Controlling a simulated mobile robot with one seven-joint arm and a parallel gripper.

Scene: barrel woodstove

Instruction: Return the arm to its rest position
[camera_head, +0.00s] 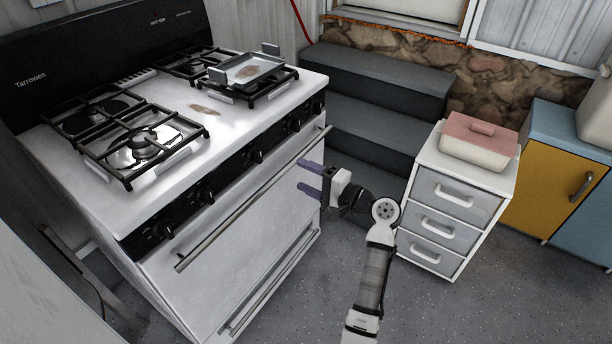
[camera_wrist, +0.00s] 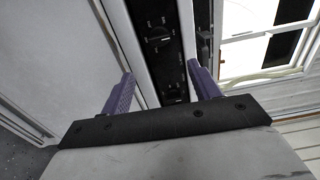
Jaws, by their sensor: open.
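My gripper (camera_head: 306,180) is open and empty in the head view, with its two purple fingers pointing left toward the front of the white stove (camera_head: 250,205). It is beside the right end of the oven door handle (camera_head: 255,200); I cannot tell whether it touches the stove. My arm reaches up from the bottom of the picture, bent at the joint behind the gripper. In the wrist view, both fingers of my gripper (camera_wrist: 160,92) are spread apart with nothing between them but the stove's black knob panel (camera_wrist: 160,35) beyond.
A pan (camera_head: 247,70) sits on the back right burner. A white drawer unit (camera_head: 455,215) bearing a pink-lidded dish (camera_head: 480,138) stands right of my arm. Dark steps (camera_head: 375,110) rise behind. A yellow and blue cabinet (camera_head: 550,180) is at right. Grey floor is clear in front.

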